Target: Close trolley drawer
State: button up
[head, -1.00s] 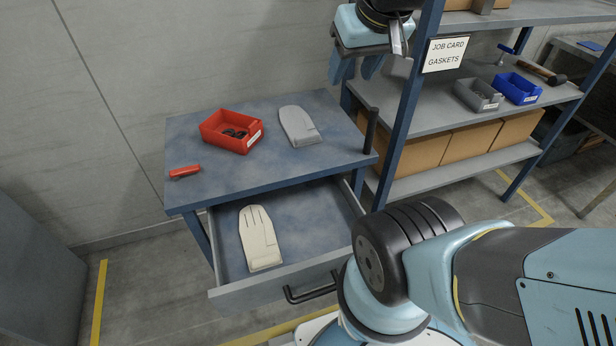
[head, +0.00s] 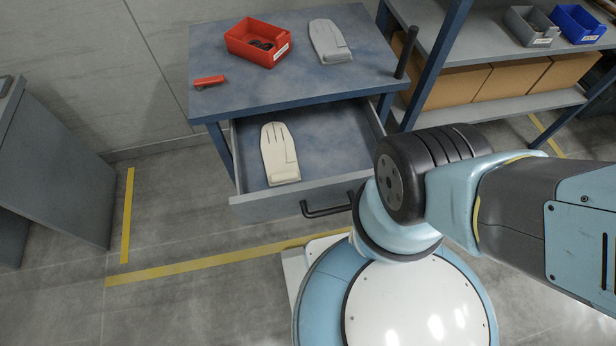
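The trolley (head: 215,97) stands ahead of me with a blue-grey top. Its drawer (head: 325,158) is pulled out toward me and open. A dark bar handle (head: 326,211) is on the drawer front, partly hidden behind my arm at its right end. My gripper is outside the picture.
A shelf rack (head: 500,105) with boxes stands at right. A grey cabinet (head: 60,160) is at left. Floor left of the trolley is clear.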

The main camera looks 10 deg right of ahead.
aim_at(336, 142)
jog(key=u, duration=0.05)
jog(key=k, duration=0.5)
jog(key=u, duration=1.15)
jog(key=k, duration=1.55)
jog(key=z, duration=1)
jog(key=i, duration=1)
jog(key=z, duration=0.1)
